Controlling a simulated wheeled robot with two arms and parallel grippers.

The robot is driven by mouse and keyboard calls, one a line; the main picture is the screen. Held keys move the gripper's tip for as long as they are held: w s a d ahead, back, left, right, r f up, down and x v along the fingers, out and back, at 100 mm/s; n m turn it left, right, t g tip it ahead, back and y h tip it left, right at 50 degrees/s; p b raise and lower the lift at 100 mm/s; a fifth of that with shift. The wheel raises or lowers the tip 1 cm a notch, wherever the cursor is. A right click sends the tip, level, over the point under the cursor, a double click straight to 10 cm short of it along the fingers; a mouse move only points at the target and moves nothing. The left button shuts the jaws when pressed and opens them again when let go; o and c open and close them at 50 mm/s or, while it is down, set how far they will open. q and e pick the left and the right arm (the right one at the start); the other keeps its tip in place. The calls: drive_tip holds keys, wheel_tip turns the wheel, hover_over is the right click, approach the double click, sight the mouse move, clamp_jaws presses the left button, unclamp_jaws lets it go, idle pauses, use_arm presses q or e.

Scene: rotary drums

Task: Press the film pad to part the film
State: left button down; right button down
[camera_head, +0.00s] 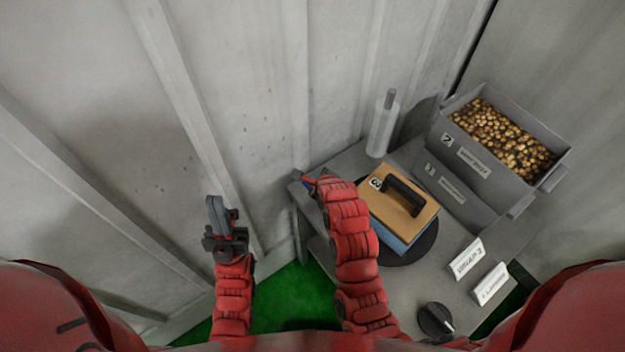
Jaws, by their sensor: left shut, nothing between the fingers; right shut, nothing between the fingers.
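A white film roll (384,128) stands upright on a grey spindle at the back of the grey table. A wooden board (415,222) with a black handle (404,197) and a "3" mark sits on a blue block (385,232) over a dark round turntable (426,246). I cannot clearly make out a film pad. My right gripper (304,180) is shut at the table's back left corner, left of the board and mostly hidden by my own arm. My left gripper (217,212) is shut and empty, well left of the table.
A grey bin (537,125) of brown and yellow pieces, marked "2", stands at the back right. Two white label signs (467,259) and a black knob (435,319) are on the table's front right. Grey walls close in behind; green floor (298,300) shows between my arms.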

drive_tip(key=shift+r+p, duration=0.9)
drive_tip(key=shift+r, duration=1.6)
drive_tip(key=shift+s+f, duration=0.1)
